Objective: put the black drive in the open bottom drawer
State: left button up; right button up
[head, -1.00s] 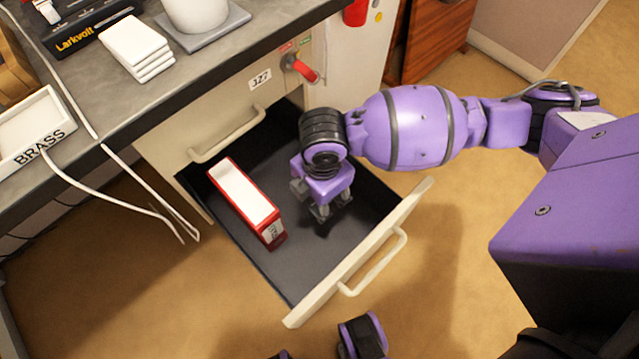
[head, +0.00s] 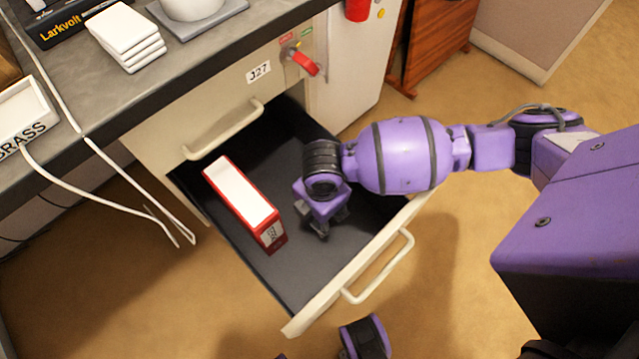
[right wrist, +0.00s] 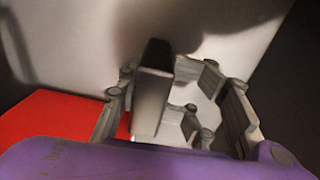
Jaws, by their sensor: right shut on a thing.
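The open bottom drawer (head: 290,278) has a cream front and a dark floor. My right gripper (head: 322,228) points down inside it, to the right of a red and white box. In the right wrist view the fingers (right wrist: 185,110) are shut on a dark, narrow upright block (right wrist: 153,85), which fits the black drive. In the head view the drive is hidden by the gripper and the dark floor. I cannot tell whether the drive touches the drawer floor.
The red and white box (head: 242,203) lies in the drawer, left of my right gripper. A shut drawer (head: 225,130) is above. The desk holds white stacked blocks (head: 125,35) and a BRASS tray (head: 25,110); white cables hang from its edge. Drawer floor near the front is clear.

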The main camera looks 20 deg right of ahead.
pick_arm(q)
jog(key=shift+w+r, duration=0.1)
jog(key=shift+w, duration=0.15)
pick_arm(e)
jog(key=shift+f, duration=0.1)
jog(key=o, duration=1.6)
jog(key=shift+o, duration=0.2)
pick_arm(q)
jog(key=shift+s, duration=0.1)
pick_arm(e)
jog(key=shift+r, duration=0.5)
notch_tip(320, 180, up, 11)
jog(key=p, duration=0.3)
jog(key=shift+s+f, duration=0.1)
jog(key=shift+f, duration=0.1)
pick_arm(q)
jog(key=shift+w+d+r+t, duration=0.15)
jog(key=shift+w+r, duration=0.25)
jog(key=shift+r, duration=0.35)
jog(key=shift+w+d+r+t, duration=0.15)
jog(key=shift+w+r, duration=0.2)
jog(key=shift+r, duration=0.4)
pick_arm(e)
jog(key=shift+r, duration=0.4)
pick_arm(q)
jog(key=shift+a, duration=0.1)
